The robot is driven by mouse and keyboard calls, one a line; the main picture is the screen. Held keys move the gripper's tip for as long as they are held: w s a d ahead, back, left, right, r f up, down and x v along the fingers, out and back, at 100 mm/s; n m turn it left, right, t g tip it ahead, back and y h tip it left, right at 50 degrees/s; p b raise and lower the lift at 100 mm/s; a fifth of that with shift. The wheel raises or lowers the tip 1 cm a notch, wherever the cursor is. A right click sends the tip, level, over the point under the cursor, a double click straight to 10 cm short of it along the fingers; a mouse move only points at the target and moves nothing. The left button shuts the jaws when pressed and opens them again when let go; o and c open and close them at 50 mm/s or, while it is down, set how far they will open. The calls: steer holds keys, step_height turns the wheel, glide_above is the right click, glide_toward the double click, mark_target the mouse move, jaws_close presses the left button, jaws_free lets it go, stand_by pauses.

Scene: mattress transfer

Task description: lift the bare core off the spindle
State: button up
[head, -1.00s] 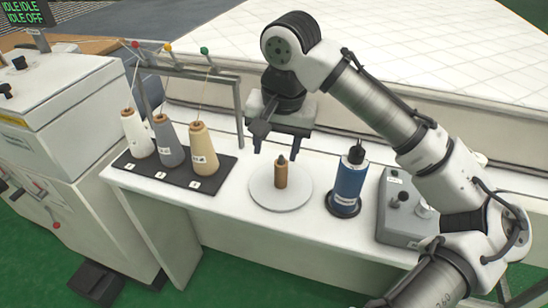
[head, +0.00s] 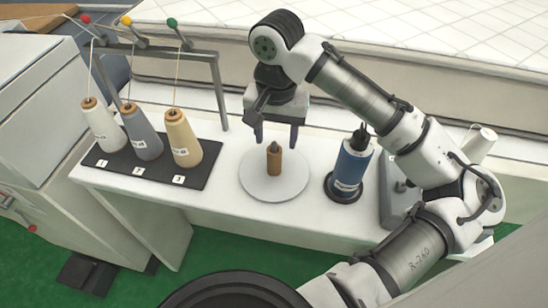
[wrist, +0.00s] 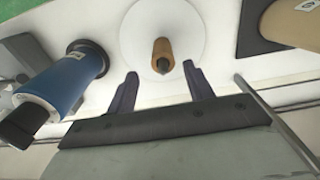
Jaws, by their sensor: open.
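The bare core (head: 274,160) is a small brown cylinder standing upright on a round white plate (head: 258,188). The dark spindle tip (head: 274,146) shows at its top. My gripper (head: 277,140) is open, with its two dark fingers pointing down just above and behind the core in the head view. In the wrist view the core (wrist: 162,52) lies beyond the fingertips, roughly centred between the two fingers (wrist: 160,78). Nothing is between the fingers, and they do not visibly touch the core.
A blue spool (head: 350,166) on a dark base stands to the right of the plate. Three thread cones (head: 183,140) stand on a black numbered board (head: 204,166) at the left, under a metal thread rack (head: 219,95). A grey box (head: 392,195) is partly hidden by my arm.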

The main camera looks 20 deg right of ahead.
mark_target(274, 153)
steer(key=shift+w+a+f+p, duration=0.1)
steer(key=shift+f+p, duration=0.25)
steer(key=shift+f, duration=1.15)
steer(key=shift+w+a+f+p, duration=0.1)
steer(key=shift+f+p, duration=0.25)
steer(key=shift+f, duration=1.15)
steer(key=shift+c, duration=0.2)
steer(key=c, duration=1)
steer(key=shift+d+r, duration=0.1)
steer(key=shift+r, duration=0.05)
step_height(274, 153, up, 20)
steer(key=shift+f+b, duration=0.1)
steer(key=shift+b, duration=0.6)
